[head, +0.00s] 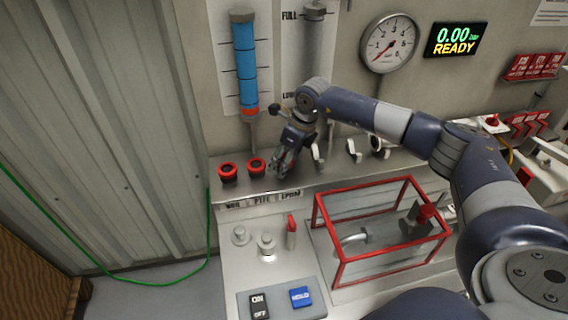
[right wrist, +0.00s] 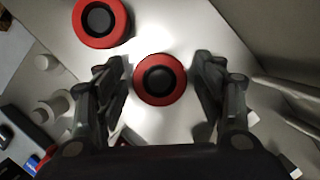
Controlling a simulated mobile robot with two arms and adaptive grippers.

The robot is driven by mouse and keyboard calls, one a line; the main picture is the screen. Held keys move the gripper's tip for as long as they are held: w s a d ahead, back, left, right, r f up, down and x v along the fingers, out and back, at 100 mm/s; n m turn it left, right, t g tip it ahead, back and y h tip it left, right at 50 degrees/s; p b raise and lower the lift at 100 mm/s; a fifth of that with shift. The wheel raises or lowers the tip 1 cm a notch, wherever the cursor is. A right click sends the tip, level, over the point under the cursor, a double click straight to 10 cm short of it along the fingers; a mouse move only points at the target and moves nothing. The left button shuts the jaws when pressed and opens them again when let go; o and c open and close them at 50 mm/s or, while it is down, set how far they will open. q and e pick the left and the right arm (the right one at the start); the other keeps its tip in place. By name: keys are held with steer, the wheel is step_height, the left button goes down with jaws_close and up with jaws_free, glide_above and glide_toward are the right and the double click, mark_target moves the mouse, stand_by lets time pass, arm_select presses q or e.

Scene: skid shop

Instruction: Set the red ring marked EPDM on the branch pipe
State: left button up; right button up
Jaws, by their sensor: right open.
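Two red rings with black centres, the left ring (head: 228,178) and the middle ring (head: 257,171), lie on the ledge. Labels (head: 262,199) on its front edge read roughly NBR, PTFE and EPDM from left to right. My right gripper (head: 284,170) is over the ledge above the EPDM end and hides what lies under it. In the right wrist view the gripper (right wrist: 165,95) is open, with a red ring (right wrist: 160,99) between its fingers, touching neither. Another red ring (right wrist: 100,40) lies at upper left. I cannot tell for sure which pipe is the branch pipe. My left gripper is out of view.
A red-framed clear box (head: 333,275) covers a bent pipe (head: 352,238) and a red-topped part. Grey stubs (head: 266,245) and a red handle (head: 291,232) stand in front of the ledge. A switch panel (head: 278,301) is at the front. White hooks (head: 354,151) stand right of the gripper.

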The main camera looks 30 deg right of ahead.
steer(key=shift+c, duration=0.3)
steer(key=c, duration=0.8)
steer(key=shift+r, duration=0.1)
steer(key=shift+c, duration=0.2)
steer(key=shift+r+p, duration=2.1)
steer(key=shift+r, duration=1.6)
